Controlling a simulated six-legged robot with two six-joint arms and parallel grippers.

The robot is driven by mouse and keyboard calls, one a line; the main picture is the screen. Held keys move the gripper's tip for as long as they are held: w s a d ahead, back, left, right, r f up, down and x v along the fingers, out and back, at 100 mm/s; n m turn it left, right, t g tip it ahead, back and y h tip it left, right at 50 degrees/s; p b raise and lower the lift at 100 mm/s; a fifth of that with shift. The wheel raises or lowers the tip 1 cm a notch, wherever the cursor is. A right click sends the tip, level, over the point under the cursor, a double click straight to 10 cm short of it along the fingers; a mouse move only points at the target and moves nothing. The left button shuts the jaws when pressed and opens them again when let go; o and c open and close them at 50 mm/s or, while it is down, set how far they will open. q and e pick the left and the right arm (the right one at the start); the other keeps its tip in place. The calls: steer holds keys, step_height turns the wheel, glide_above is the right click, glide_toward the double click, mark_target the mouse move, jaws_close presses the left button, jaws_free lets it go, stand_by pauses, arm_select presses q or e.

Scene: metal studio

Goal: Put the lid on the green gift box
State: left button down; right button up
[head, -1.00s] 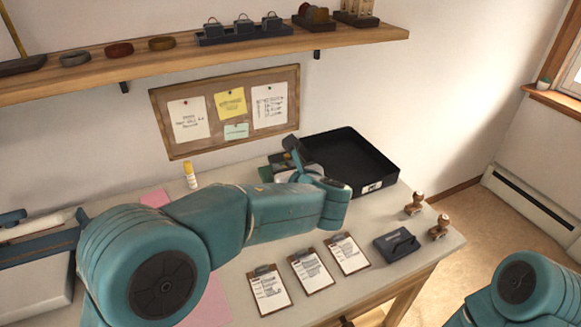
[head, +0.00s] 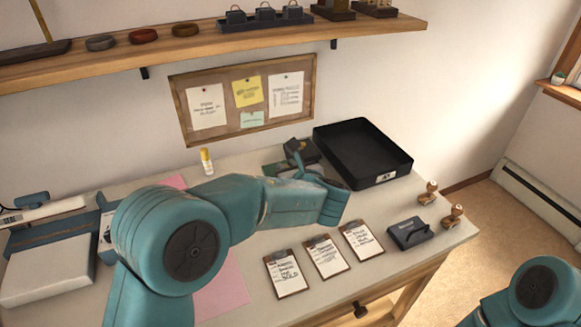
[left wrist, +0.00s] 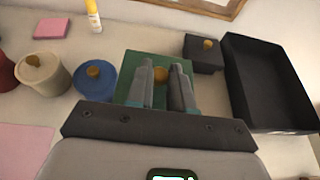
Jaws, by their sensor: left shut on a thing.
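My left gripper (head: 302,160) is at the back of the table, just left of the black tray. In the left wrist view its fingers (left wrist: 166,90) are shut on the gold knob (left wrist: 161,74) of a square green lid (left wrist: 142,66). The lid lies under the fingers and looks roughly level. A green edge (head: 272,170) shows beside my gripper in the head view. The green box's body cannot be made out apart from the lid, so I cannot tell whether the lid sits on it. My right gripper is out of view; only part of that arm shows at lower right.
The black tray (head: 364,153) stands right of a dark knobbed box (left wrist: 204,54). Blue (left wrist: 96,80) and cream (left wrist: 44,76) round boxes stand left of the green lid. Clipboards (head: 325,256), a dark holder (head: 409,232) and stamps (head: 428,192) occupy the front right.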

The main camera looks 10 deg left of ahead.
arm_select(q)
steer(key=shift+f+b, duration=2)
steer(key=shift+f, duration=1)
steer(key=shift+f+b, duration=1.15)
steer(key=shift+b, duration=0.1)
steer(key=c, duration=0.9)
jaws_free()
steer(key=p+v, duration=0.1)
steer(key=v, duration=1.5)
steer(key=shift+s+r, duration=0.15)
steer(key=shift+s, duration=0.05)
